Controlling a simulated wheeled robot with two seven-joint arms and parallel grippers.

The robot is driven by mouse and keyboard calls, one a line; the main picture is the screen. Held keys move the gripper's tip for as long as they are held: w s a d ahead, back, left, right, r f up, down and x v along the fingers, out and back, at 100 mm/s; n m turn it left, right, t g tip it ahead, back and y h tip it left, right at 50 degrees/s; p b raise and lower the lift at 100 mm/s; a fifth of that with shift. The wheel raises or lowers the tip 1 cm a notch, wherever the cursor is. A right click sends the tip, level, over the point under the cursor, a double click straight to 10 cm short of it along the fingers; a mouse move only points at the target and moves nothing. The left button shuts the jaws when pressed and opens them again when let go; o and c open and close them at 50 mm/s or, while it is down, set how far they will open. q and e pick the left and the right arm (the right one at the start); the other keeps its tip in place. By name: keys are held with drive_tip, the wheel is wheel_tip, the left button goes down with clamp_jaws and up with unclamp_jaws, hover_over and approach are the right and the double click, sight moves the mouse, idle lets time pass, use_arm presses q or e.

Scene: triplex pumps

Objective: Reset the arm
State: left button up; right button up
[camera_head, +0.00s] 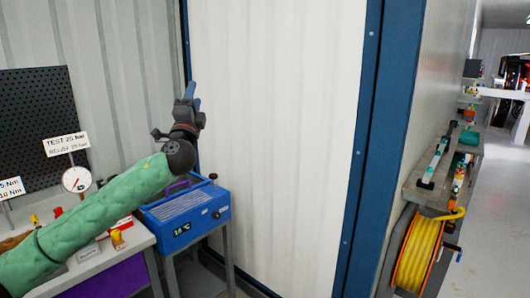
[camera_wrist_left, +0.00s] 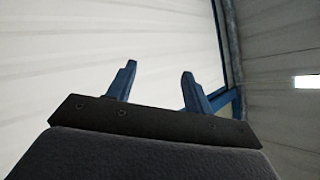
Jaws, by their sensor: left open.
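My left arm, in a green sleeve, comes in from the left in the head view and reaches up toward the white wall panel. My left gripper (camera_head: 191,92) is raised in front of the blue post beside that panel, pointing up. In the left wrist view its two blue fingers (camera_wrist_left: 158,82) stand apart with nothing between them, against the pale wall. The gripper is open and empty. My right gripper is in neither view.
The workbench (camera_head: 95,262) at left carries a dial gauge (camera_head: 76,180) and signs, with a black pegboard (camera_head: 38,125) behind. A yellow hose reel (camera_head: 418,250) and a shelf stand at right.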

use_arm(q)
drive_tip(key=s+d+f+n+g, duration=0.2)
drive_tip(key=s+f+n+g, duration=0.45)
drive_tip(key=f, duration=0.85)
drive_tip(key=s+d+f+n+g, duration=0.1)
drive_tip(key=s+f+n+g, duration=0.25)
drive_tip(key=s+f, duration=0.85)
drive_tip(key=s+d+f+n+g, duration=0.2)
drive_tip(key=s+f+n+g, duration=0.3)
drive_tip(key=f, duration=1.2)
drive_tip(key=s+f+n+g, duration=0.1)
drive_tip(key=s+f+g, duration=0.3)
drive_tip(key=s+f, duration=0.8)
drive_tip(key=s+f+n+g, duration=0.1)
drive_tip(key=s+f+g, duration=0.3)
drive_tip(key=s+f, duration=0.9)
drive_tip(key=s, duration=0.7)
drive_tip(key=shift+s+d+f, duration=0.15)
drive_tip(key=shift+d+f, duration=0.05)
drive_tip(key=shift+d, duration=0.15)
